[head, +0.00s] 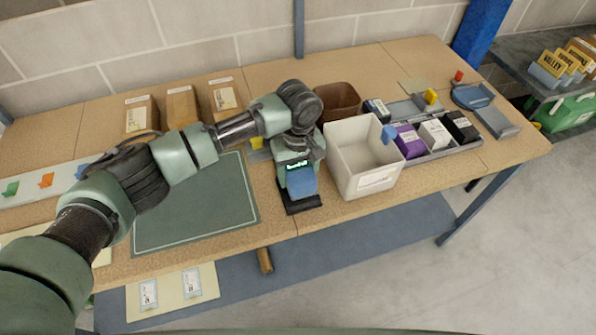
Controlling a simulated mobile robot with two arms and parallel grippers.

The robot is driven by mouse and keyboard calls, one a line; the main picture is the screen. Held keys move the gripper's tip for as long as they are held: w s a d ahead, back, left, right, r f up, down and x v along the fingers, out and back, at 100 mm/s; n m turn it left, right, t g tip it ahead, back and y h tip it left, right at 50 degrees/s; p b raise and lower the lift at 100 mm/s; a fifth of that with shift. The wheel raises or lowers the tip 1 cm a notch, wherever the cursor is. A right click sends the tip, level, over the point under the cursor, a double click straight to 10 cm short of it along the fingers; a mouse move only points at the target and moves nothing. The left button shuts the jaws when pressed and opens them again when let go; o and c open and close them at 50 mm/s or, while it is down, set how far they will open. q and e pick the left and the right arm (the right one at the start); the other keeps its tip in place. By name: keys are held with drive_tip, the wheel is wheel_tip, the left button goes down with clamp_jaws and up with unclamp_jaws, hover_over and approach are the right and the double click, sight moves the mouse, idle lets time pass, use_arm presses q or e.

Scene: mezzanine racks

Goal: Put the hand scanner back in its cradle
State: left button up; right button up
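My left arm reaches in from the left, and its wrist bends down over the middle of the bench. My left gripper (303,150) points down there; its fingers cannot be made out, so I cannot tell whether it is open or shut. Directly below it is a device with a lit green display (297,165), a blue front (302,182) and a black base (302,204); I cannot tell whether it touches the gripper. I cannot clearly identify the hand scanner. A blue-grey holder (470,96) at the back right may be the cradle. My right gripper is not in view.
A white bin (362,160) stands just right of the gripper, with a brown bin (338,101) behind. A tray holds purple (409,142), white and black boxes. A green mat (190,212) lies under my arm. Cardboard boxes (183,107) stand at the back left.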

use_arm(q)
drive_tip(key=shift+f, duration=0.3)
idle(0.4)
drive_tip(key=shift+f+b, duration=0.35)
drive_tip(key=shift+f, duration=0.4)
drive_tip(key=shift+f, duration=0.1)
drive_tip(key=o, duration=1.8)
drive_tip(key=shift+c, duration=0.2)
